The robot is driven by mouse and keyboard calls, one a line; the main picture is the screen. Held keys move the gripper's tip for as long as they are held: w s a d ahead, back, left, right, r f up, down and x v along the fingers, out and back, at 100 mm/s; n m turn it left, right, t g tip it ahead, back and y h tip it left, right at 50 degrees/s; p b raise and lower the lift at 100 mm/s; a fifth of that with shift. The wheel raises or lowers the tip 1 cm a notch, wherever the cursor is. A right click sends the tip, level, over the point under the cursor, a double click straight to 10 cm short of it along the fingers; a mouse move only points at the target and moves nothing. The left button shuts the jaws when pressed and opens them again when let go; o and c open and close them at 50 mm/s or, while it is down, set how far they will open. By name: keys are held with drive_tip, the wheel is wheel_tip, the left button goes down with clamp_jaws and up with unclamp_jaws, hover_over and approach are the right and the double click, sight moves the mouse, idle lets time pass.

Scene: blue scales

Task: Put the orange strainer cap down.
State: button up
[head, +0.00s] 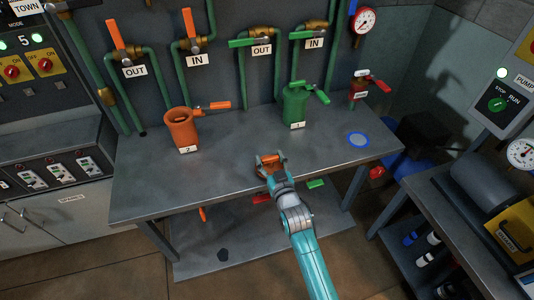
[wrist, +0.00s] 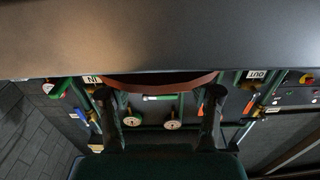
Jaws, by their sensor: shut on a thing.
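The orange strainer cap (head: 268,160) is in my gripper (head: 271,165), over the front middle part of the grey workbench (head: 235,170). In the wrist view the cap's reddish-brown rim (wrist: 160,80) spans between the two dark fingers of my gripper (wrist: 160,100). I cannot tell whether the cap touches the bench top. The orange strainer body (head: 181,133), labelled 2, stands at the left of the bench with its top open. A blue ring mark (head: 358,140) lies flat on the bench at the right.
The green strainer (head: 296,105), labelled 1, stands at the back middle. A small red valve piece (head: 360,88) is behind the blue ring. Pipes with orange and green handles line the back wall. The bench between the orange strainer and my gripper is clear.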

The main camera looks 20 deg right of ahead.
drive_tip(key=w, duration=0.3)
drive_tip(key=shift+w+r, duration=0.1)
drive_tip(key=shift+w, duration=0.2)
drive_tip(key=shift+s+f, duration=0.1)
drive_tip(key=shift+f, duration=0.25)
drive_tip(key=o, duration=1.6)
drive_tip(key=shift+f, duration=0.15)
drive_tip(key=shift+c, duration=0.2)
drive_tip(key=shift+s, duration=0.15)
drive_tip(key=s, duration=1.1)
drive_tip(key=shift+s, duration=0.4)
